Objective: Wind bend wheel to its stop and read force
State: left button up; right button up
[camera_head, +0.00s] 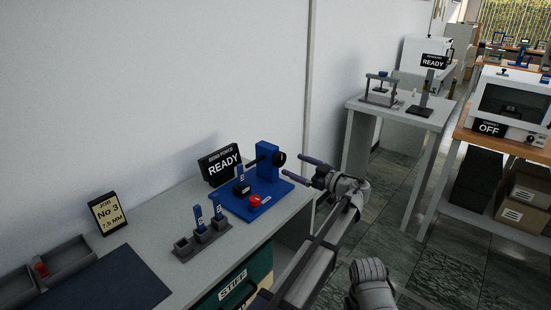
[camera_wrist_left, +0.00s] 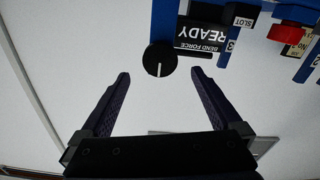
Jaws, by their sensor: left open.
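The blue bend press (camera_head: 266,180) stands at the right end of the grey bench. Its round black bend wheel (camera_head: 279,158) faces right; in the left wrist view the wheel (camera_wrist_left: 160,60) shows a pale line pointing down the picture. My left gripper (camera_head: 293,169) is open and empty, its fingers pointing at the wheel from the right. In the wrist view the fingertips (camera_wrist_left: 160,73) lie either side of the wheel, apart from it. The force display (camera_head: 223,165) reads READY, with BEND FORCE above. A blue strip (camera_head: 240,173) stands in the press slot.
A red button (camera_head: 255,201) sits on the press base. A grey rack (camera_head: 201,238) holds two blue strips. A job card (camera_head: 108,213) reads No 3, 7.5 MM. A wall runs behind the bench. Another table (camera_head: 404,112) stands at the back right.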

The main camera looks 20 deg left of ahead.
aim_at(282, 160)
pick_arm(q)
jog(key=shift+x, duration=3.85)
jog(key=c, duration=1.4)
jog(key=shift+m, duration=2.1)
jog(key=o, duration=1.4)
jog(key=v, duration=0.7)
jog(key=shift+d, duration=0.4)
jog(key=shift+s, duration=0.1)
